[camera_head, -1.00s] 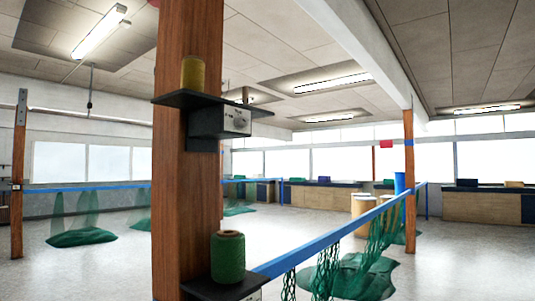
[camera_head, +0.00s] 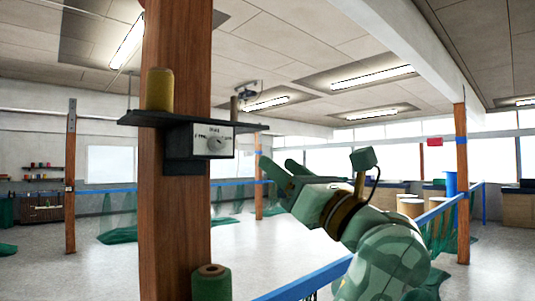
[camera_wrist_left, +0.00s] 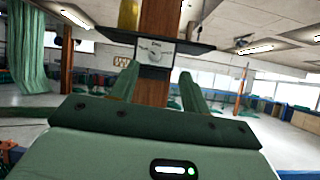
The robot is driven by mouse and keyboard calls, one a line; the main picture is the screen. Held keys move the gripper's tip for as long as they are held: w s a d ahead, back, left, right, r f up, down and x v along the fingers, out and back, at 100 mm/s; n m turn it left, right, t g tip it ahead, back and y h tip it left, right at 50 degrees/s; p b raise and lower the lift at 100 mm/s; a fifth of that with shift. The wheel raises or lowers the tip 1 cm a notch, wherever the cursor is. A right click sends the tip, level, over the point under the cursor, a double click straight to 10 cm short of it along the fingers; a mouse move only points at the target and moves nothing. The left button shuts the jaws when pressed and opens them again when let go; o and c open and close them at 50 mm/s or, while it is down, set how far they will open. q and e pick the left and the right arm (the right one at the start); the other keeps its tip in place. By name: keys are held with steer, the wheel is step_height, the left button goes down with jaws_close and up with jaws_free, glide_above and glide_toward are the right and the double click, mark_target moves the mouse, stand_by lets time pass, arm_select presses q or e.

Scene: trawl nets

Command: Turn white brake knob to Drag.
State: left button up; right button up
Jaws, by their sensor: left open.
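The white brake knob (camera_head: 216,143) is on a pale dial plate on the front of a dark box under a shelf on the wooden post. Small lettering surrounds it, too small to read surely, and I cannot tell its setting. The knob also shows in the left wrist view (camera_wrist_left: 154,50), ahead of and between the fingers. My left gripper (camera_head: 275,163) is open and empty, to the right of the dial plate and apart from it. Its two green fingers also show in the left wrist view (camera_wrist_left: 159,70), pointing towards the box. My right gripper is not in view.
The dark shelf (camera_head: 141,119) juts from the wooden post (camera_head: 172,230) just above the box and carries a yellow spool (camera_head: 160,90). A green spool (camera_head: 211,284) stands lower on the post. A blue rail (camera_head: 305,284) runs right from the post, below my arm.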

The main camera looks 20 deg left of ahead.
arm_select(q)
steer(key=a+f+h, duration=0.2)
steer(key=p, duration=0.5)
glide_toward(221, 146)
steer(key=shift+y, duration=0.3)
steer(key=x, duration=0.7)
steer(key=shift+w+a, duration=0.1)
steer(key=shift+a, duration=0.25)
steer(key=shift+w+a+r, duration=0.1)
steer(key=shift+w+a, duration=0.2)
steer(key=shift+a, duration=0.15)
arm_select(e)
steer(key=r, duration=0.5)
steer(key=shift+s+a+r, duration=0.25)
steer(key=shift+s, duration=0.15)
arm_select(q)
steer(key=c, duration=1)
